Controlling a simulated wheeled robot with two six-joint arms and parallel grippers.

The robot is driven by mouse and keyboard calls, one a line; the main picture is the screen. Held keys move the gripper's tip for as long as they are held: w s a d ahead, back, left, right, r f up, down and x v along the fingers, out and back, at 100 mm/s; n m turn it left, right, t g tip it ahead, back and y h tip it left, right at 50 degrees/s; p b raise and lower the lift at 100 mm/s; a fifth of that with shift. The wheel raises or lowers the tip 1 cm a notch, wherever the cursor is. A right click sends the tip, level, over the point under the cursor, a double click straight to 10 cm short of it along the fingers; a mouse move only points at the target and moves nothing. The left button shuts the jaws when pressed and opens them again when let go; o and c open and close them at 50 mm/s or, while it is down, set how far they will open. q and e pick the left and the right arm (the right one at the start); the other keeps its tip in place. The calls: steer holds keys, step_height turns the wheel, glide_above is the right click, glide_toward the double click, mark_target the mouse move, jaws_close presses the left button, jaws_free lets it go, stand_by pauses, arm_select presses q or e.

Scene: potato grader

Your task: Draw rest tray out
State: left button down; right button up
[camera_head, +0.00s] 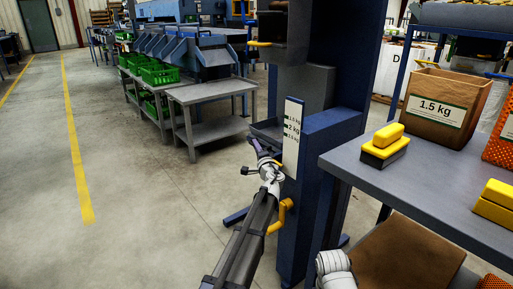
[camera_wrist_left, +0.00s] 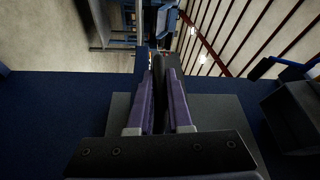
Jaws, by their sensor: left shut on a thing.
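The rest tray (camera_head: 266,131) is a dark grey shelf-like tray low on the front of the blue weighing stand (camera_head: 334,135), left of the white kg scale plate (camera_head: 292,137). My left gripper (camera_head: 267,163) is at the tray's near side. In the left wrist view its two fingers (camera_wrist_left: 160,100) are close together on a thin dark piece, which looks like part of the rest tray. The gripper and arm hide some of the tray's near edge. My right gripper is out of view; only a white part of my right arm shows at the bottom.
A grey table (camera_head: 440,190) at right holds a 1.5 kg paper bag (camera_head: 444,106) and yellow-and-black blocks (camera_head: 385,146). A yellow handle (camera_head: 281,216) sits low on the stand. Grey benches (camera_head: 213,92) with green crates stand at back left. The floor at left is clear.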

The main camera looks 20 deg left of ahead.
arm_select(q)
steer(key=shift+s, duration=0.1)
steer(key=s+a, duration=1.2)
steer(key=s, duration=0.5)
steer(key=shift+s+a, duration=0.15)
steer(key=shift+a, duration=0.05)
steer(key=c, duration=0.8)
jaws_free()
steer(key=shift+a, duration=0.1)
steer(key=shift+c, duration=0.2)
steer(key=v, duration=0.7)
steer(key=shift+s+d+b, duration=0.2)
steer(key=shift+s+b, duration=0.1)
steer(key=shift+s, duration=0.05)
